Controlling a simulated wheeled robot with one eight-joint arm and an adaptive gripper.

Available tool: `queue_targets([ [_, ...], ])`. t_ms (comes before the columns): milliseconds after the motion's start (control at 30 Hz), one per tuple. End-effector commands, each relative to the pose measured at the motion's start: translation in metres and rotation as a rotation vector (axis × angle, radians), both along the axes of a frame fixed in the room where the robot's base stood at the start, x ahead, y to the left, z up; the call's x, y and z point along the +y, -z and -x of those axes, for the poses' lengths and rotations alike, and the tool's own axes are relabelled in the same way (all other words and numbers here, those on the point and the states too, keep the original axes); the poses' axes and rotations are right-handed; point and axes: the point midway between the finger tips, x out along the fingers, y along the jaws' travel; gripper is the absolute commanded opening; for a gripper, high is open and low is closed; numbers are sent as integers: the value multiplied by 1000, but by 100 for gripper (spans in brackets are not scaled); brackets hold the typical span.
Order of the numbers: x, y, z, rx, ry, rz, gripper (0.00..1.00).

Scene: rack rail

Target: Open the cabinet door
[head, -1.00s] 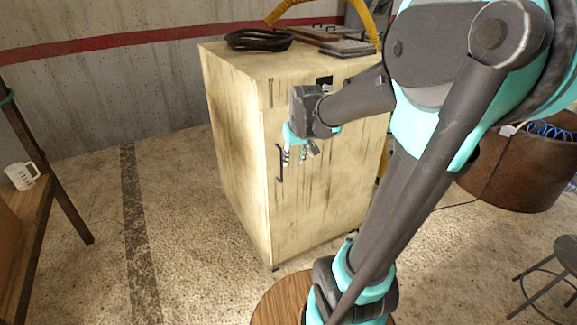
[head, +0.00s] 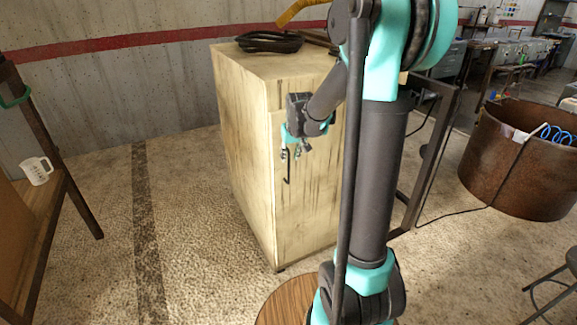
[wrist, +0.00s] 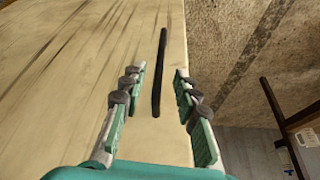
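The cabinet (head: 245,150) is a pale, worn box with dark streaks, and its door (head: 310,190) is closed on the front face. A thin dark vertical handle (head: 288,168) is near the door's left edge. My gripper (head: 291,153) is in front of the handle's upper part, hiding some of it. In the wrist view the handle (wrist: 160,72) runs between the two open teal fingers (wrist: 155,88), with a gap on both sides. I cannot tell how far the fingertips are from the door.
A dark coiled item (head: 268,42) lies on the cabinet top. A wooden bench with a measuring cup (head: 37,170) stands at the left. A rusty round tub (head: 520,160) is at the right. The floor left of the cabinet is clear.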

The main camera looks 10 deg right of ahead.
Motion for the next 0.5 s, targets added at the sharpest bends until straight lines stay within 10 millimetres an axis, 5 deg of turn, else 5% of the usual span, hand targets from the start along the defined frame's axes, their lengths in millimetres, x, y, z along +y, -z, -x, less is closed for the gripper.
queue_targets([
  [500, 3, 57, -23, 0, 0, 0, 31],
])
